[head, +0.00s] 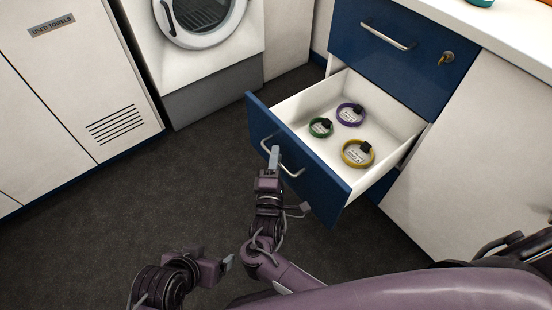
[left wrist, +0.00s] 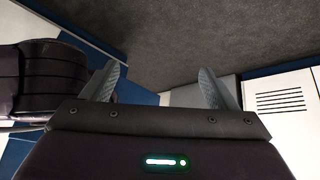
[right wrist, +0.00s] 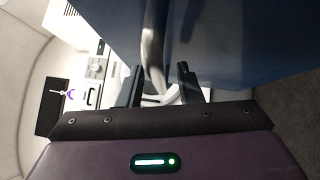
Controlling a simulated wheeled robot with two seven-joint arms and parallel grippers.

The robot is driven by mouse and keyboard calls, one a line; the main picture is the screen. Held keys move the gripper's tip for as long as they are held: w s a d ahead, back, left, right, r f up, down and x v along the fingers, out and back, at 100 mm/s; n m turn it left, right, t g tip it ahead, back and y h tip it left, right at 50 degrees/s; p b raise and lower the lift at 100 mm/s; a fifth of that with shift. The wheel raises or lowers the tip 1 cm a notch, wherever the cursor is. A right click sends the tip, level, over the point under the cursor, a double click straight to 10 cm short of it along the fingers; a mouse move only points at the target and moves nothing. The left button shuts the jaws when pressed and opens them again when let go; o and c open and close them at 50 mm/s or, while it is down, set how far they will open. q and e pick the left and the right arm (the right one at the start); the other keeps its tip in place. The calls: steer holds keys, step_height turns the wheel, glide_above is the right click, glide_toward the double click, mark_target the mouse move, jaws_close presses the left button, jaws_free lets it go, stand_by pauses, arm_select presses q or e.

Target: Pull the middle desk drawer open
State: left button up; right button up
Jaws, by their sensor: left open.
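The blue-fronted drawer (head: 330,192) below the top drawer stands pulled well out, its white inside showing. Its curved metal handle (head: 291,172) also shows in the right wrist view (right wrist: 152,45). My right gripper (head: 273,160) is at this handle, with its fingers (right wrist: 160,80) on either side of the bar and drawn partly together; it looks shut on the handle, though the contact is partly hidden. My left gripper (head: 228,263) is open and empty, low over the floor and left of the right arm.
Several collars, including a purple one (head: 350,114), a green one (head: 320,127) and a yellow one (head: 358,153), lie in the drawer. A washer (head: 200,60) and used-towels cabinet (head: 75,80) stand left. Dark floor (head: 150,195) is clear.

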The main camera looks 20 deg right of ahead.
arm_select(q)
steer(key=shift+s+a+g+y+p, duration=0.3)
steer(key=shift+a+p, duration=0.2)
steer(key=shift+a, duration=0.15)
arm_select(e)
steer(key=v, duration=0.8)
arm_select(q)
steer(key=shift+w, duration=0.15)
